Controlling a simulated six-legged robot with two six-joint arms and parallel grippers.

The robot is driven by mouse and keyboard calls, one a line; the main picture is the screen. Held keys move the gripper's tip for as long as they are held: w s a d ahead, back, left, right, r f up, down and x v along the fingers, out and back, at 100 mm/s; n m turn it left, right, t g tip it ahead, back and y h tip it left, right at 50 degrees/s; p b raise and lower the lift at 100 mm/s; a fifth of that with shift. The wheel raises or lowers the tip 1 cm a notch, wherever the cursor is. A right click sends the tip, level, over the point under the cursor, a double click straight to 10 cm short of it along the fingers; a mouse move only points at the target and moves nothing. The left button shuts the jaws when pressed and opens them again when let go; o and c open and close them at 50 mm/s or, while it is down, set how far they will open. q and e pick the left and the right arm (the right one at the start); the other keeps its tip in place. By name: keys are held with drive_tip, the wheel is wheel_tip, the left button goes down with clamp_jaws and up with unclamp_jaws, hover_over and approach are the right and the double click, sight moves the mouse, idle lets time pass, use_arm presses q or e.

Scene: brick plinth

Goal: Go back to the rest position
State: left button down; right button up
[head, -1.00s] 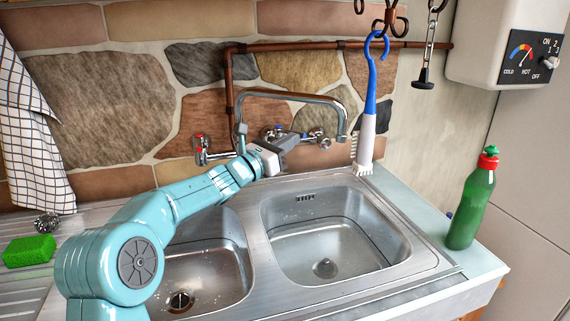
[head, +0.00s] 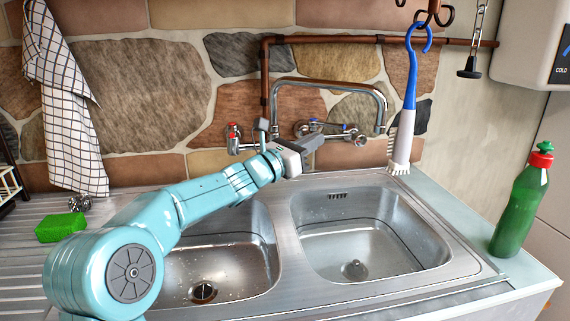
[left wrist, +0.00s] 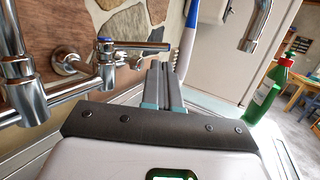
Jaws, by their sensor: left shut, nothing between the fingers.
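My left gripper (head: 316,142) is shut and empty. In the head view it is held in front of the tap, above the back rim of the sink. In the left wrist view its two fingers (left wrist: 164,86) are together, with tap fittings (left wrist: 118,52) close on their left. My left arm comes in from the left across the left basin. My right gripper is not in view.
A mixer tap (head: 330,86) stands behind the double sink (head: 290,290). A blue and white brush (head: 405,120) hangs from a hook at the right. A green bottle (head: 520,205) stands on the right ledge. A green sponge (head: 60,228) lies at the left.

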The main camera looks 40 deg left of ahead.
use_arm(q)
drive_tip(key=b+v, duration=0.1)
drive_tip(key=v, duration=0.9)
drive_tip(key=shift+s+b, duration=0.4)
drive_tip(key=shift+f, duration=0.1)
